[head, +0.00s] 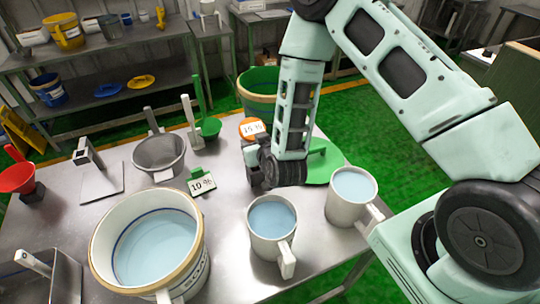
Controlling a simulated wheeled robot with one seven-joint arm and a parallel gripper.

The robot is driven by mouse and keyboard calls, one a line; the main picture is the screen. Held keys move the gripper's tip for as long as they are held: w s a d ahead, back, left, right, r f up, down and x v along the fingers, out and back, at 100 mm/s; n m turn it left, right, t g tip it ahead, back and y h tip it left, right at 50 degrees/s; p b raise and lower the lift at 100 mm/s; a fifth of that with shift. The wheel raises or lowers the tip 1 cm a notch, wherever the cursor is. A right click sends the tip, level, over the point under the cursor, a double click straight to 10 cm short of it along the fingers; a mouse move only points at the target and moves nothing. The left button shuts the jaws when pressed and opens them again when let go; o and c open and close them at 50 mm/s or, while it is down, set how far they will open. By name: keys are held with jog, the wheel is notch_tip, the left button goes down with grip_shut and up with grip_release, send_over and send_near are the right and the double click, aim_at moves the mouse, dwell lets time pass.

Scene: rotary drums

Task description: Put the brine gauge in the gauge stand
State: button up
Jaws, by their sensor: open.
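My gripper (257,166) is low over the middle of the metal table, pointing down, its dark fingers partly hidden by the wrist. It is open. A small white piece (250,155) shows beside the fingers; I cannot tell what it is or whether they touch it. I cannot identify the brine gauge for certain; a slim white upright piece (190,115) stands behind the grey strainer. A metal stand with a bent post and flat plate (103,182), at the table's left, may be the gauge stand; no gauge is visible in it.
A large white tub (104,250) and two white jugs (257,247) (333,208) of liquid stand in front. A 10 % card (202,186), an orange 15 % tag (252,128), a grey strainer (159,170) and a red funnel (17,177) surround the middle.

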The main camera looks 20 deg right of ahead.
jog(key=p+v, duration=0.9)
jog(key=v, duration=0.7)
jog(key=s+a+r+n+g+y, duration=0.35)
jog(key=a+r+g, duration=0.45)
jog(key=a+r, duration=0.3)
jog(key=s+d+r+n+g+h, duration=0.1)
jog(key=s+d+r+n+g, duration=0.1)
jog(key=s+r, duration=0.3)
jog(key=s+d+r+n+g+h, duration=0.2)
jog(key=s+r+g, duration=0.1)
jog(key=s+r, duration=0.3)
jog(key=shift+s+d+g, duration=0.3)
jog(key=shift+s+d, duration=0.05)
jog(key=shift+s, duration=0.9)
